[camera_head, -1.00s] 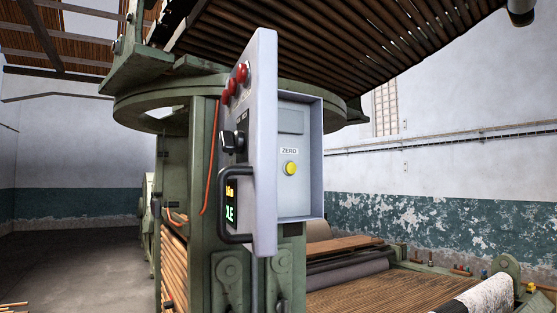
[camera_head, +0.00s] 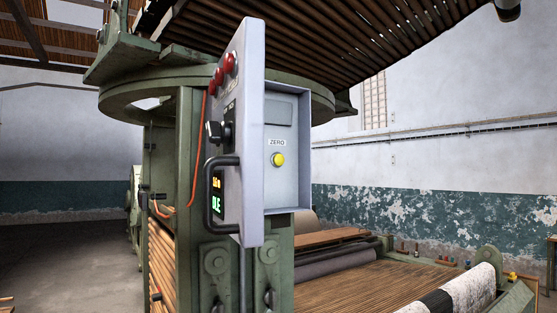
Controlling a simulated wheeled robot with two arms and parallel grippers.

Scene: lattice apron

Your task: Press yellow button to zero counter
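The yellow button (camera_head: 278,160) sits on the inner panel of a grey control box (camera_head: 288,190), under a label reading "ZERO" (camera_head: 277,142). A blank grey display window (camera_head: 279,111) is above the label. The box's door (camera_head: 250,130) stands open toward me, and the button is in plain sight beside it. The door's outer face carries red lamps (camera_head: 230,63), a black knob (camera_head: 214,131), a lit readout (camera_head: 217,192) and a black handle (camera_head: 209,195). Neither of my grippers is in view.
The box is fixed to a green machine post (camera_head: 188,150) under a round green ring (camera_head: 180,92). A slatted bed (camera_head: 370,285) with rollers lies at lower right. A slatted apron (camera_head: 330,35) slopes overhead. Floor (camera_head: 70,255) is clear at left.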

